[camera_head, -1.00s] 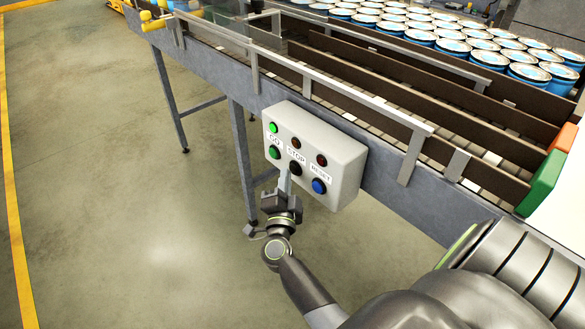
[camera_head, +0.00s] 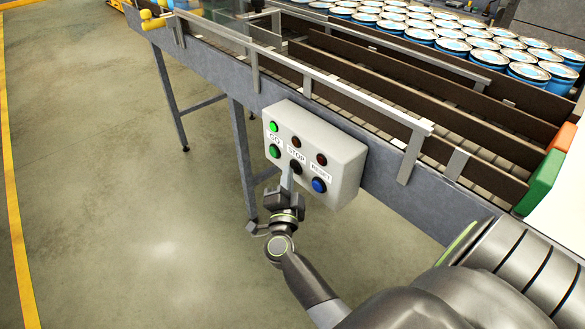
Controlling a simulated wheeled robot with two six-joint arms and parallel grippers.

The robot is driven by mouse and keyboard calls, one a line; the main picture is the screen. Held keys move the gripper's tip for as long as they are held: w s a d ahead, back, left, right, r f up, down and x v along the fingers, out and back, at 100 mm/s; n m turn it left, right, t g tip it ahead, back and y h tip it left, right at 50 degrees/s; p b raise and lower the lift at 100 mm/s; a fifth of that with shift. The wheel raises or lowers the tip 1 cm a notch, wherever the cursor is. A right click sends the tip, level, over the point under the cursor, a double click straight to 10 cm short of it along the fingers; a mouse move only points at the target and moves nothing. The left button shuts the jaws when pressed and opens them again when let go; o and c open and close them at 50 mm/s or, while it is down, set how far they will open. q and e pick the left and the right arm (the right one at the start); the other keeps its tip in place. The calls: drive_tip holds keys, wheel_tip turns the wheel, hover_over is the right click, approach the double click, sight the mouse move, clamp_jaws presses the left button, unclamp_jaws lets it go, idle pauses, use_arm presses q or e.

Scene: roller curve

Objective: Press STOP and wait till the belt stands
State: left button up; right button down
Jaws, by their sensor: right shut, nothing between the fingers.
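The light grey control box (camera_head: 343,166) is fixed to the side of the conveyor. It carries a green GO button (camera_head: 275,151), a dark STOP button (camera_head: 295,167) and a blue RESET button (camera_head: 319,185). The green lamp (camera_head: 273,127) above GO is lit; the two red lamps above STOP and RESET look dark. My right gripper (camera_head: 289,173) is shut and empty, its tips at the lower left edge of the STOP button. I cannot tell whether they touch it. The belt (camera_head: 375,128) runs behind the box between brown guides. My left gripper is out of view.
Many blue cans (camera_head: 527,72) stand packed on the far side of the conveyor. A metal rail (camera_head: 345,92) runs along the near edge above the box. Green and orange blocks (camera_head: 545,182) sit at the right. The floor at left is clear.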

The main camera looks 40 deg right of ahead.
idle(0.5)
drive_tip(key=shift+s+a, duration=0.1)
drive_tip(key=shift+a, duration=0.7)
drive_tip(key=shift+s+a, duration=0.2)
drive_tip(key=shift+a, duration=2.3)
